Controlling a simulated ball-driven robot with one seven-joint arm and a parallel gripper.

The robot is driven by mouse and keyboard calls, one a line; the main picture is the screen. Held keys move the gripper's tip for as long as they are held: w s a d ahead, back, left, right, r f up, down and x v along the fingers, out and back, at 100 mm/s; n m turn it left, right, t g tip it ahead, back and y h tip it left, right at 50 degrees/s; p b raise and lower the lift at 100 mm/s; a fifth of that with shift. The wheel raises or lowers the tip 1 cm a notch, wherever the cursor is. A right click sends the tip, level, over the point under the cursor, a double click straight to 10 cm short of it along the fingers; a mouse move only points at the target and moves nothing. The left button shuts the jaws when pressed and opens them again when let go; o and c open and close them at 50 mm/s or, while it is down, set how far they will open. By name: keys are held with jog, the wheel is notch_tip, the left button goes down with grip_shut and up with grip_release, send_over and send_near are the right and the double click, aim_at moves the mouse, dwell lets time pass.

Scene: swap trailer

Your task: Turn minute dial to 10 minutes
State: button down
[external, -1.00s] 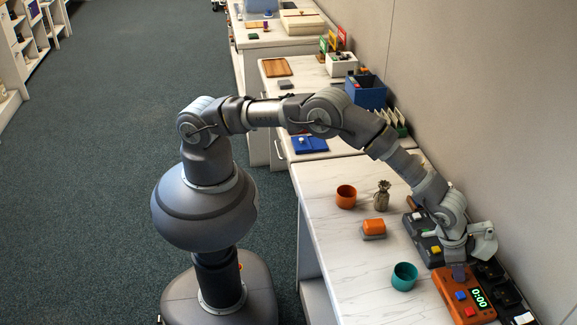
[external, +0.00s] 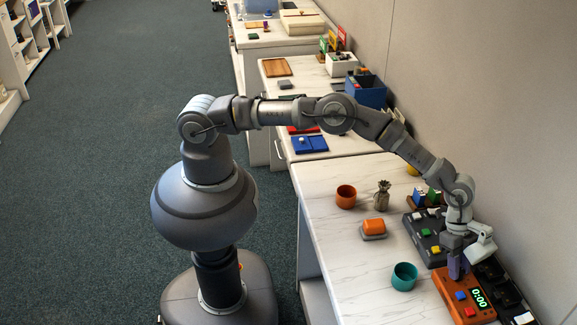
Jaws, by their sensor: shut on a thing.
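The orange timer box (external: 447,288) lies at the right end of the counter. Its display (external: 479,298) shows 0:00 in green. A blue button (external: 460,296) and a red button (external: 470,312) show on its top. My gripper (external: 458,276) points down at the far end of the timer, with its fingers shut on what appears to be the minute dial. The dial itself is hidden by the fingers, so its setting cannot be read.
A grey box with coloured buttons (external: 427,237) lies just beyond the timer. Black trays (external: 497,276) stand along the wall side.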

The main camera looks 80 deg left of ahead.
jog(key=m+g+b, duration=0.1)
jog(key=m+b, duration=0.1)
jog(key=m, duration=0.2)
jog(key=shift+w+f+g, duration=0.1)
jog(key=shift+g, duration=0.3)
jog(key=shift+m+b, duration=0.35)
jog(key=shift+m, duration=0.15)
jog(key=c, duration=0.9)
grip_release()
jog(key=shift+p+v, duration=1.65)
jog(key=shift+v, duration=2.3)
jog(key=shift+w, duration=0.15)
